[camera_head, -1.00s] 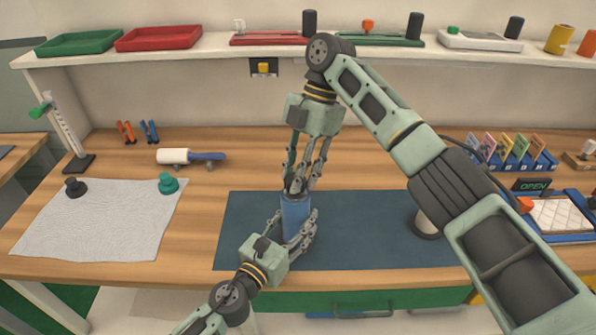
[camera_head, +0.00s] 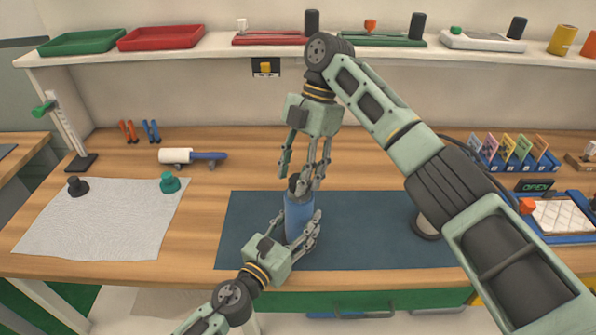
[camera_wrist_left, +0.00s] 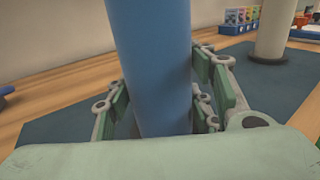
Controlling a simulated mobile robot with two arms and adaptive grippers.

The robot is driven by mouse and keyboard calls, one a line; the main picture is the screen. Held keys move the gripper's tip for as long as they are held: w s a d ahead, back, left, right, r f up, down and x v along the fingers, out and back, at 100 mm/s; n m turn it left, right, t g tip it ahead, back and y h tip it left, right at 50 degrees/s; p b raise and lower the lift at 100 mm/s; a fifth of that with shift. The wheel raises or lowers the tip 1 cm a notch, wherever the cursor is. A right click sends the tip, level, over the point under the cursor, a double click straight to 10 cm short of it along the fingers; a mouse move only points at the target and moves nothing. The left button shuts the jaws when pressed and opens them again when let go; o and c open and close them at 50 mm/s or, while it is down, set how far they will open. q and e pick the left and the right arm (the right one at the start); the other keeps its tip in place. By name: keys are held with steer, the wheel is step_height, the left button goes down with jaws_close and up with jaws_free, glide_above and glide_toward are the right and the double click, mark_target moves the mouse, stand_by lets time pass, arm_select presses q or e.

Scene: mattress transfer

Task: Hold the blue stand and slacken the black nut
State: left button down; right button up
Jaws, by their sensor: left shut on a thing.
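The blue stand (camera_head: 299,218) stands upright on the dark blue mat (camera_head: 365,225). My left gripper (camera_head: 300,232) is shut around its middle, and in the left wrist view the stand (camera_wrist_left: 152,60) passes between the fingers. The black nut (camera_head: 294,185) is a small dark shape at the top of the stand, partly hidden by fingers. My right gripper (camera_head: 302,176) points down from above with its fingers spread at either side of the stand's top. It appears open, not closed on the nut.
A grey cloth (camera_head: 100,225) with a black knob (camera_head: 77,187) and a teal knob (camera_head: 169,183) lies at left. A white roller (camera_head: 176,156) lies behind. A pale post (camera_head: 425,226) stands at right, partly behind my right arm. The mat's left part is clear.

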steer(key=v, duration=0.7)
steer(key=shift+r, duration=0.25)
steer(key=shift+w, duration=0.15)
steer(key=shift+w, duration=0.1)
steer(key=shift+c, duration=0.2)
step_height(320, 180, up, 4)
steer(key=d+m+t, duration=0.2)
steer(key=m+t, duration=0.2)
steer(key=m, duration=0.7)
steer(key=s+m+t, duration=0.3)
steer(key=s+m, duration=0.4)
steer(key=m, duration=0.1)
steer(key=x, duration=1.2)
steer(key=shift+d+f, duration=0.1)
steer(key=shift+d, duration=0.2)
steer(key=shift+c, duration=0.2)
